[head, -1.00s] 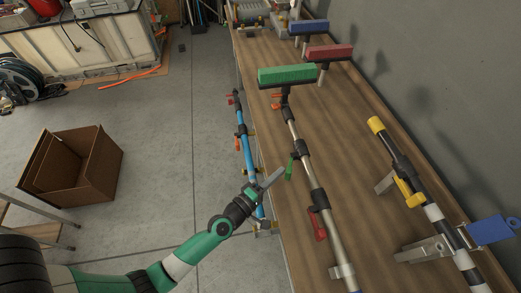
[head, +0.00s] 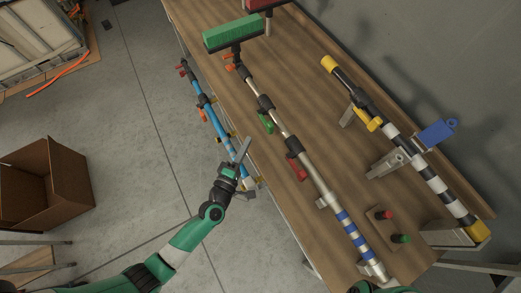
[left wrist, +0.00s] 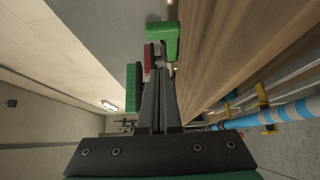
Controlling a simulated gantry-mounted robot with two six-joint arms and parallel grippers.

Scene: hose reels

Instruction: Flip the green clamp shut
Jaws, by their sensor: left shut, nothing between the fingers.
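The green clamp (head: 266,123) is a small lever on a black collar of the silver pole (head: 280,120) on the bench. Its lever stands out from the pole on the left side. In the left wrist view the green clamp (left wrist: 163,40) shows just beyond the fingertips. My left gripper (head: 246,143) is shut and empty, at the bench's left edge, below and left of the green clamp and apart from it in the head view. It also shows in the left wrist view (left wrist: 160,85). My right gripper is not in view.
A red clamp (head: 296,168) and an orange clamp (head: 230,67) sit on the same pole, which carries a green brush head (head: 234,33). A blue pole (head: 217,124) runs along the bench edge. A yellow-ended pole (head: 399,144) lies right. Bare wood separates the poles.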

